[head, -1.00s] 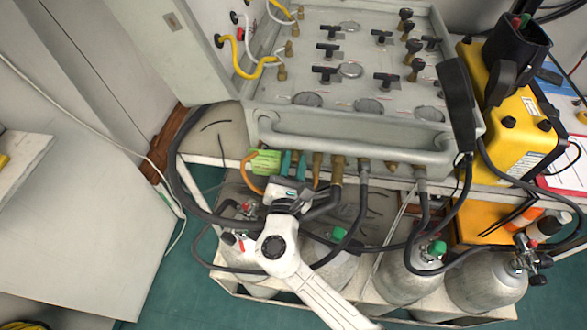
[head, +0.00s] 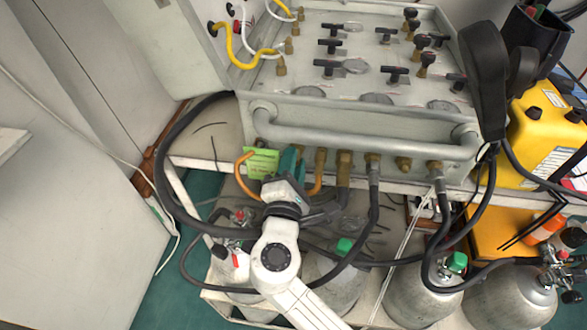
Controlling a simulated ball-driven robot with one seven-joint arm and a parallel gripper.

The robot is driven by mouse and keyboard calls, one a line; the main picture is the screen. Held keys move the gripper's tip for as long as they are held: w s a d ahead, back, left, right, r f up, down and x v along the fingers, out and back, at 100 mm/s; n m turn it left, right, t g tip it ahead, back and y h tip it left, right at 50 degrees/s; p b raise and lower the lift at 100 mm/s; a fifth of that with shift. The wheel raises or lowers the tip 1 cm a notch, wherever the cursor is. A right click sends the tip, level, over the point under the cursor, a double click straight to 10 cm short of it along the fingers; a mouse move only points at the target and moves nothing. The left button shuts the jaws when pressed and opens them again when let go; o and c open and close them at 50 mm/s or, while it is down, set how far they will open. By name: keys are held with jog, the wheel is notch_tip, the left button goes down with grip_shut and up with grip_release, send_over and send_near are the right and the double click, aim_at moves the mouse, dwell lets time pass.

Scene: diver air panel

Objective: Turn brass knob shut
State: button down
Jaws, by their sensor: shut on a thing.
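The grey air panel (head: 330,108) has a row of brass fittings under its front handle bar. My gripper (head: 289,160), with teal fingers, reaches up to the left part of this row, just right of a green tag (head: 262,163). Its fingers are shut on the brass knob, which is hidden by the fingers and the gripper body. The fingers appear nearly edge-on, one behind the other. A brass fitting (head: 320,163) stands close to the right of the fingers.
An orange hose (head: 243,172) curves beside the tag. Black hoses (head: 374,205) hang from the fittings to grey cylinders (head: 420,295) below. A yellow case (head: 545,125) and a black handset (head: 485,75) crowd the right. Open floor lies at the lower left.

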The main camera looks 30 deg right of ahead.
jog(key=shift+m, duration=0.4)
jog(key=c, duration=1.2)
grip_release()
jog(key=b+v, duration=0.1)
jog(key=v, duration=1)
